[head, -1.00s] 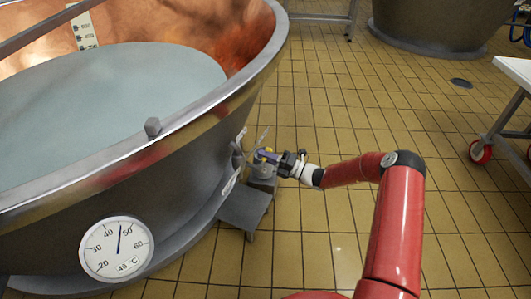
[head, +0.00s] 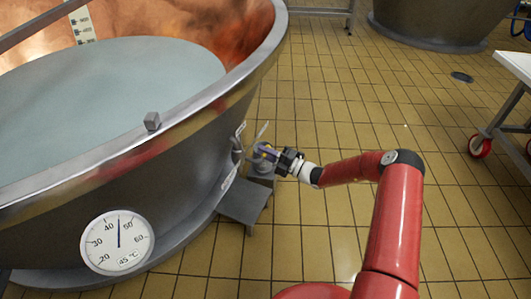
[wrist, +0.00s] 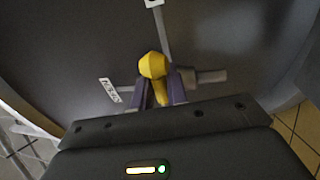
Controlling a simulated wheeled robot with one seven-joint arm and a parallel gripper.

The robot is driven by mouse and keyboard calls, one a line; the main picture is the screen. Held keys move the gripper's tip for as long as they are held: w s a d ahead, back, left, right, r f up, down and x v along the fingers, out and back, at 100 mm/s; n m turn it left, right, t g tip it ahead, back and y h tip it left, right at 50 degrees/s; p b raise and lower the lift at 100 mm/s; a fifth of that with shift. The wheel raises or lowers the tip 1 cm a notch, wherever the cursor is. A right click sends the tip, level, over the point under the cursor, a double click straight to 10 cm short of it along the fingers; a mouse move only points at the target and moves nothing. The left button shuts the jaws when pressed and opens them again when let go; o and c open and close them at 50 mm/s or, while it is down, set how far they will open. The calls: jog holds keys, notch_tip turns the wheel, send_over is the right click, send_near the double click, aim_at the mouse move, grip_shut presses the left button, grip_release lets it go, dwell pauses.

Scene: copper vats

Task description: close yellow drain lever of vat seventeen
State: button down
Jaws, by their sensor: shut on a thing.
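The vat (head: 190,165) is a large copper-lined metal tub of pale liquid, at the left of the head view. The yellow drain lever (wrist: 153,66) stands out from its dark wall in the wrist view, with a rounded yellow knob on top. My gripper (wrist: 160,90) has its purple-grey fingers on either side of the yellow lever, shut on it. In the head view my gripper (head: 265,152) is at the vat's right side, low on the wall, and mostly hides the lever. A pale tag (wrist: 110,91) beside it is too blurred to read.
A metal pipe (wrist: 207,76) runs sideways behind the lever. A grey step (head: 243,203) stands below, against the vat. A round dial (head: 117,241) is on the vat's front. A white wheeled table (head: 515,70) is at the right. The tiled floor between is clear.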

jog(key=c, duration=1.5)
grip_release()
jog(key=shift+w+d+r+t, duration=0.1)
jog(key=shift+w+t, duration=0.3)
jog(key=shift+w, duration=0.05)
jog(key=shift+c, duration=0.2)
jog(key=shift+o, duration=0.3)
jog(key=shift+s, duration=0.1)
jog(key=v, duration=0.7)
jog(key=shift+d, duration=0.4)
jog(key=shift+s, duration=0.1)
